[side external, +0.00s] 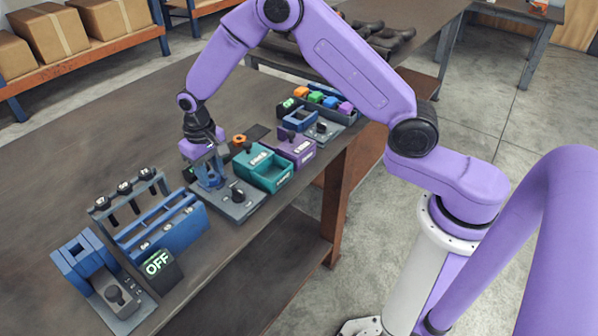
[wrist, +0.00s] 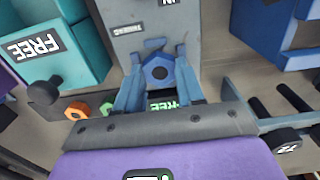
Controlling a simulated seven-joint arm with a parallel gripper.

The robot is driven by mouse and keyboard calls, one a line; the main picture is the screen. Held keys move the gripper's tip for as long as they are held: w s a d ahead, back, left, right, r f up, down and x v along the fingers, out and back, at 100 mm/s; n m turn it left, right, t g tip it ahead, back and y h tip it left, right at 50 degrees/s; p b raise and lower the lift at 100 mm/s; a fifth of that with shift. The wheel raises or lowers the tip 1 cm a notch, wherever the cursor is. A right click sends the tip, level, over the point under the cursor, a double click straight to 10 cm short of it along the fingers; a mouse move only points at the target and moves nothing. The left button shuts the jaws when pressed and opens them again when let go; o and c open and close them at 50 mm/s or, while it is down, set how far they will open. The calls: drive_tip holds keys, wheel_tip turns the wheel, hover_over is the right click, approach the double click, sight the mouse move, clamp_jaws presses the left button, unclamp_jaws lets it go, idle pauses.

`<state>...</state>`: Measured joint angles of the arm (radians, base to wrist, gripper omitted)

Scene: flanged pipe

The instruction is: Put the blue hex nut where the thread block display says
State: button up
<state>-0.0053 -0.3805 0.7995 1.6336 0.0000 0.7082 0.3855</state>
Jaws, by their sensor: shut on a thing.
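A lit green display (wrist: 163,104) reads FREE, upside down and partly covered by my gripper. In the side view the nut is too small or hidden to make out.
An orange nut (wrist: 78,110) and a green nut (wrist: 106,108) lie near a teal box (side external: 264,167) labelled FREE. A purple box (side external: 296,147) stands behind it. A blue rack (side external: 162,225) and a display reading OFF (side external: 158,263) are at left.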

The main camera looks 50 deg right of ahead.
sight(212, 176)
drive_tip(key=shift+r, duration=0.1)
drive_tip(key=shift+r, duration=1.45)
drive_tip(key=s+d+r, duration=0.4)
drive_tip(key=s+d, duration=0.6)
drive_tip(key=d, duration=0.1)
drive_tip(key=shift+s, duration=0.25)
drive_tip(key=shift+f, duration=2.05)
